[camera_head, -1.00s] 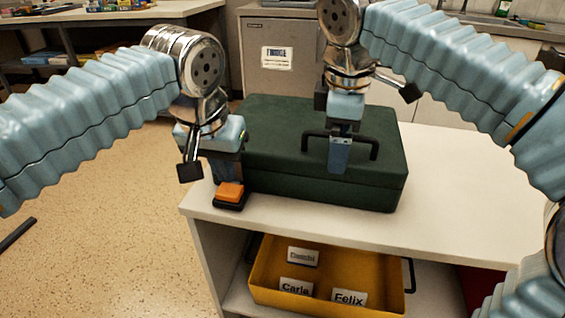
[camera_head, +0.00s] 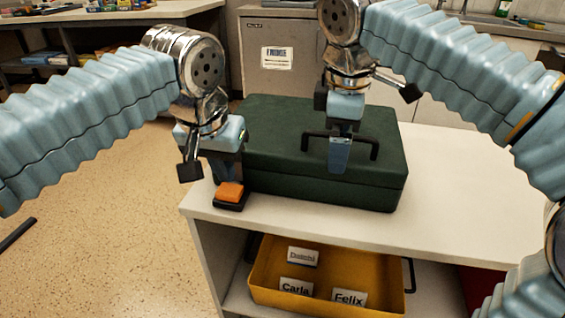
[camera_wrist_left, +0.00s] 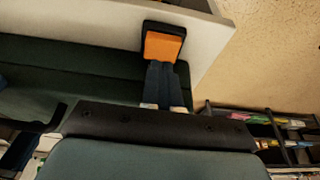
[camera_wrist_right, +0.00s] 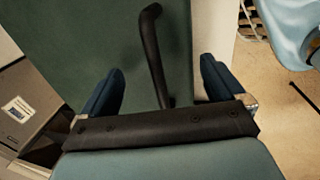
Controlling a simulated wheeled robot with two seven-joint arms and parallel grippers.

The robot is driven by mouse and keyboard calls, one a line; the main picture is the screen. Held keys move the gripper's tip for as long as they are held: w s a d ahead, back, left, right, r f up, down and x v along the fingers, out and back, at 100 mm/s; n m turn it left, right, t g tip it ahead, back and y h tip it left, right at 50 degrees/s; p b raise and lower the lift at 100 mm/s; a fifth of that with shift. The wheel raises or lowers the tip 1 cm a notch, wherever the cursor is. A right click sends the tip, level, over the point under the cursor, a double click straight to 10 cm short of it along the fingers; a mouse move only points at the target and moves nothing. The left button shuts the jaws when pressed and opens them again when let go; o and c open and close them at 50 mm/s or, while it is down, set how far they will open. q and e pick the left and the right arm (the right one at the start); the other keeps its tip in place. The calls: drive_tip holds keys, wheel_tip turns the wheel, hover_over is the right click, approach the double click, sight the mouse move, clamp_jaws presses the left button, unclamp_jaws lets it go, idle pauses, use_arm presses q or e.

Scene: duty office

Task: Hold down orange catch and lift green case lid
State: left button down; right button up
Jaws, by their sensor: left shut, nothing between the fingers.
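The dark green case (camera_head: 270,165) lies on the white counter with its lid down. Its black handle (camera_head: 372,150) stands up from the lid. The orange catch (camera_head: 230,191) sits on a black base by the case's front left corner; it also shows in the left wrist view (camera_wrist_left: 162,47). My left gripper (camera_head: 222,180) is shut with its fingertips right at the catch, seemingly touching it (camera_wrist_left: 162,64). My right gripper (camera_head: 339,170) is above the lid at the handle. In the right wrist view its fingers (camera_wrist_right: 161,66) are apart, with the handle (camera_wrist_right: 152,45) between them.
A yellow tray (camera_head: 262,282) with name cards stands on the shelf below the counter. The counter (camera_head: 460,185) is clear to the right of the case. A grey cabinet (camera_head: 285,75) stands behind, and a shelf unit with small items is at the back left.

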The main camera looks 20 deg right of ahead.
drive_tip(key=c, duration=1.4)
